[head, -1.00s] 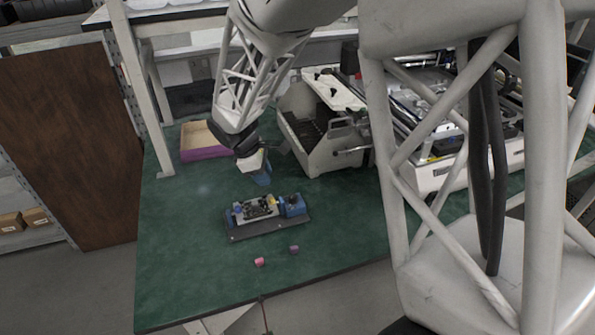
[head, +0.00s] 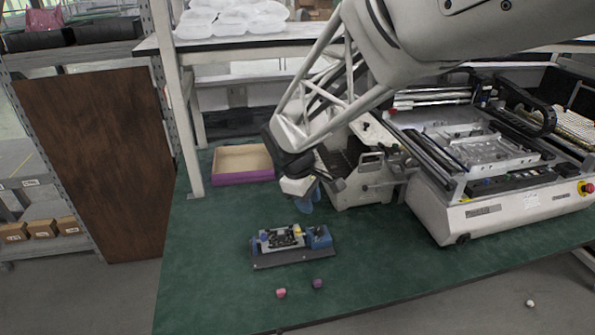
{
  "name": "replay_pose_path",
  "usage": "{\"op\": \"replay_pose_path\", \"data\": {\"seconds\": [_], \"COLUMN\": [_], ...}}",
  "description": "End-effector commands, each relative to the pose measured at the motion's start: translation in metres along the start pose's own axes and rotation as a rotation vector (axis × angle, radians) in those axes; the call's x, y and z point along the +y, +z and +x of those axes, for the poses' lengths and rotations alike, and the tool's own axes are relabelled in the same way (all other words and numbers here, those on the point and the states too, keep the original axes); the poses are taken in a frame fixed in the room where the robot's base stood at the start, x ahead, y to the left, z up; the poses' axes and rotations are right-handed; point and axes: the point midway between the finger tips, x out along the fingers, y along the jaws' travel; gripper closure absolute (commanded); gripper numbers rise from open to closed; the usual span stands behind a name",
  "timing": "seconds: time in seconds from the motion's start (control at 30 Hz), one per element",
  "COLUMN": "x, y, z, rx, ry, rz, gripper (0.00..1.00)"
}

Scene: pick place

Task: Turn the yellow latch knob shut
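The yellow latch knob (head: 297,230) is a tiny yellow spot on the fixture (head: 292,258), near the right end of its board. Its turn angle is too small to make out. The fixture is a dark base plate with a light plate and dark board on it, and a blue block (head: 319,237) at its right end. My gripper (head: 307,202) hangs above the green table, behind and a little above the fixture, apart from it. Its blue fingers point down. Whether they are open or shut is too small to tell.
A pink piece (head: 281,293) and a purple piece (head: 318,283) lie in front of the fixture. A purple-edged tray (head: 243,178) stands at the back left. A large white machine (head: 500,205) fills the right. The green table (head: 205,270) is clear left of the fixture.

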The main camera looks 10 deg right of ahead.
Motion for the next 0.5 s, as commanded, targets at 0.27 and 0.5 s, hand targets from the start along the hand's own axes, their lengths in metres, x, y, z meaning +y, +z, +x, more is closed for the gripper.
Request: {"op": "replay_pose_path", "data": {"seconds": [0.27,0.5], "x": [-0.012,-0.023], "y": [0.024,0.044], "z": [-0.017,-0.029], "rx": [0.036,0.066], "ry": [-0.004,-0.01], "rz": [0.103,0.189], "gripper": [0.71,0.71]}}
